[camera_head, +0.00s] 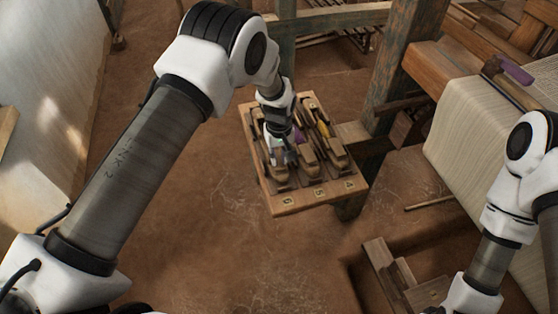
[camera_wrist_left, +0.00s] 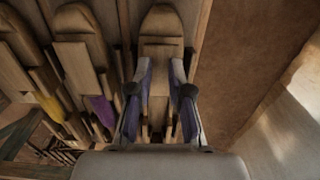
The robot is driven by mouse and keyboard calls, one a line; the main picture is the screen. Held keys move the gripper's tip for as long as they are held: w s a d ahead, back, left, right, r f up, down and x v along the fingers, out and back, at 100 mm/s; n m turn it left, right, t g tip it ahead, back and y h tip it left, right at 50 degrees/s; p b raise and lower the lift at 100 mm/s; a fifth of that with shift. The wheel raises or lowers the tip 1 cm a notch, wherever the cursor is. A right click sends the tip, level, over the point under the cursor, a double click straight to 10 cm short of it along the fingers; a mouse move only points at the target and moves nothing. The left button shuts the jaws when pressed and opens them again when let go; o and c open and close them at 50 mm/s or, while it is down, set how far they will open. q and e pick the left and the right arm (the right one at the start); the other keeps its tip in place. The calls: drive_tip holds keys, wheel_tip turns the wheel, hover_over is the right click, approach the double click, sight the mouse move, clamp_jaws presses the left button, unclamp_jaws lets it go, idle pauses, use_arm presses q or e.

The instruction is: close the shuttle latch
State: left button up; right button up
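A wooden tray (camera_head: 303,196) holds several boat-shaped wooden shuttles in slots numbered 6, 5 and 4. My left gripper (camera_head: 284,148) is over the shuttle in the left slot and partly hides it. In the left wrist view my left gripper (camera_wrist_left: 162,70) has its two fingers apart, one toward each side of a shuttle (camera_wrist_left: 162,25). I cannot tell whether the fingers touch the shuttle. I cannot clearly make out its latch. Two other shuttles, one with purple thread (camera_wrist_left: 103,110) and one with yellow thread (camera_wrist_left: 50,105), lie to the left. My right gripper is out of view.
The tray stands beside a loom post (camera_head: 400,50). A cloth-covered roller (camera_head: 480,130) is at the right, near my right arm. A wooden frame (camera_head: 392,275) sits in a pit at the lower right. The brown floor left of the tray is clear.

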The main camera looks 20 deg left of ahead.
sight(279, 163)
use_arm(q)
wheel_tip(279, 163, up, 10)
drive_tip(key=shift+f, duration=0.15)
idle(0.3)
